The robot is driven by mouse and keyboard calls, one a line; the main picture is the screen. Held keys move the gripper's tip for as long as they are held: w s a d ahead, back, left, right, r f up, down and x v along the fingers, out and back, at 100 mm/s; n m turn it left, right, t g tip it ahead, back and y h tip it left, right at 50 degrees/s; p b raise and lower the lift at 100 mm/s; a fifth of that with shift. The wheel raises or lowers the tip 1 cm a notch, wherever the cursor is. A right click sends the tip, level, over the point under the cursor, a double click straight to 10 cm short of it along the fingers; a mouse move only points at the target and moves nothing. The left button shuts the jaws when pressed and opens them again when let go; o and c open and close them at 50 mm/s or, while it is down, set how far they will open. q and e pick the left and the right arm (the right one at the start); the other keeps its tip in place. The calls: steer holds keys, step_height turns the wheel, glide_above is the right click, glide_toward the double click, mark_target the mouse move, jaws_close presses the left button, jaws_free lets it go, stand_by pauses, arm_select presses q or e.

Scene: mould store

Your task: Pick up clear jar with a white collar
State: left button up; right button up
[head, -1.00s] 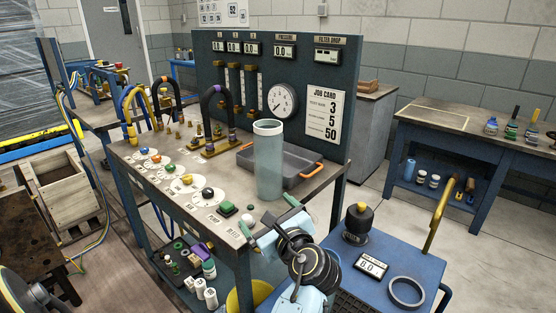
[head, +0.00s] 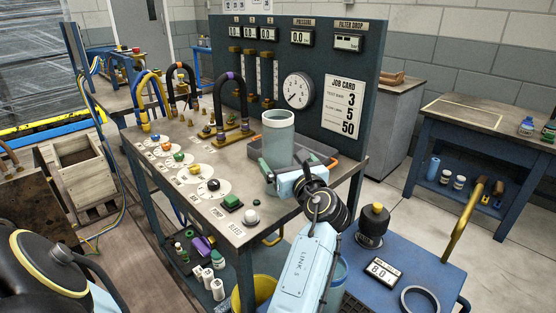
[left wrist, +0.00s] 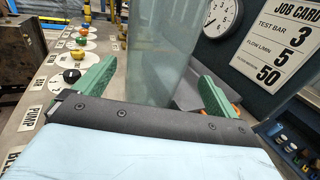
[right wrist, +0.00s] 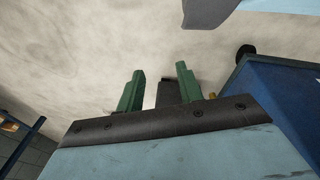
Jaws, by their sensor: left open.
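The clear jar (head: 278,142) with a pale collar stands upright on the bench, in front of the grey tray. My left gripper (head: 297,167) is low in front of it, open, with green fingers. In the left wrist view the jar (left wrist: 160,65) rises between the two fingers of the left gripper (left wrist: 157,75), with no clear contact on either side; its collar is out of frame. My right gripper (right wrist: 160,90) shows only in the right wrist view, its green fingers apart over pale floor. A dark shape shows between them; I cannot tell what it is.
The grey tray (head: 316,157) is behind and right of the jar. A green button (head: 232,202) and a white knob (head: 252,217) sit on the front of the bench. A gauge panel (head: 300,62) stands behind.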

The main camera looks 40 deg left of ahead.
arm_select(q)
steer(key=x, duration=0.2)
steer(key=b+x, duration=0.1)
steer(key=shift+s+a+f, duration=0.15)
steer(key=shift+a+f, duration=0.05)
steer(key=shift+a, duration=0.15)
steer(key=shift+w+a, duration=0.3)
steer(key=shift+a, duration=0.3)
steer(key=shift+r, duration=0.1)
arm_select(e)
steer(key=w+r, duration=0.2)
steer(key=shift+w+a+r, duration=0.25)
steer(key=shift+w+r, duration=0.15)
arm_select(q)
steer(key=shift+c, duration=0.3)
steer(key=c, duration=1)
